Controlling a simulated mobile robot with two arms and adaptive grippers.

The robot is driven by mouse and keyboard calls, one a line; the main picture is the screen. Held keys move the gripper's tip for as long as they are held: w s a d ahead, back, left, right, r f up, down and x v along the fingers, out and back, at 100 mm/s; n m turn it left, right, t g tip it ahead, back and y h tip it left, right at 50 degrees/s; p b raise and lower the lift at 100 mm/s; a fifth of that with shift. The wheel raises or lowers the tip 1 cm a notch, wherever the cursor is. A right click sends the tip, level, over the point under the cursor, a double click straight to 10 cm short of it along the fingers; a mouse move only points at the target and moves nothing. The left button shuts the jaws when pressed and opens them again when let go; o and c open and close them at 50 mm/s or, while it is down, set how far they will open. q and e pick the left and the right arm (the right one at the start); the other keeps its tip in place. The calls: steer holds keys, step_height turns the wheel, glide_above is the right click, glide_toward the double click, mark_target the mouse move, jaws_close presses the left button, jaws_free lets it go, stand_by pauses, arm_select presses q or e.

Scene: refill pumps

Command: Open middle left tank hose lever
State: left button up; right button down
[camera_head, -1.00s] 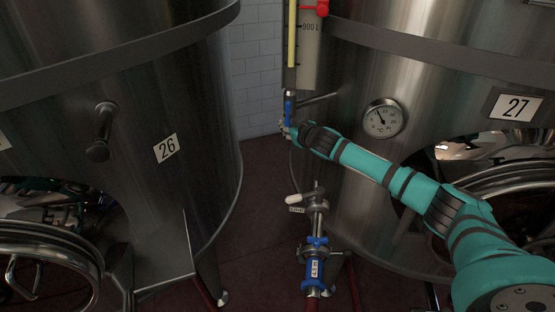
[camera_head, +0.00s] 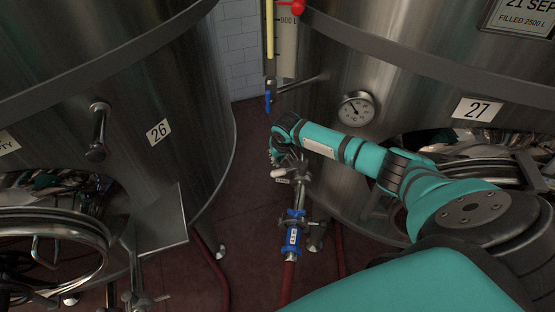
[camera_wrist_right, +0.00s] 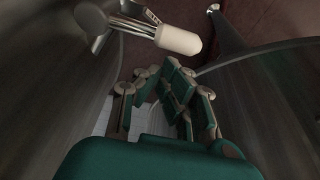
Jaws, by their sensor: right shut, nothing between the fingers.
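The hose lever, a metal handle with a white grip (camera_head: 279,173), points left from the valve at the foot of tank 27 (camera_head: 330,205). A blue hose coupling (camera_head: 293,236) is below it. My right gripper (camera_head: 276,156) is just above the lever, its fingers small and partly hidden by the wrist in the head view. In the right wrist view the white grip (camera_wrist_right: 180,40) lies beyond the fingertips of my right gripper (camera_wrist_right: 178,75), with a gap visible between them. The right gripper is shut and empty. My left gripper is not in view.
Tank 26 (camera_head: 160,90) stands to the left, with an open floor gap (camera_head: 253,140) between the tanks. A red hose (camera_head: 288,280) runs down from the coupling. A level gauge with a blue valve (camera_head: 268,102) hangs above, and a dial thermometer (camera_head: 356,108) is on tank 27.

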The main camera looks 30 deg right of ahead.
steer(key=shift+x, duration=1.45)
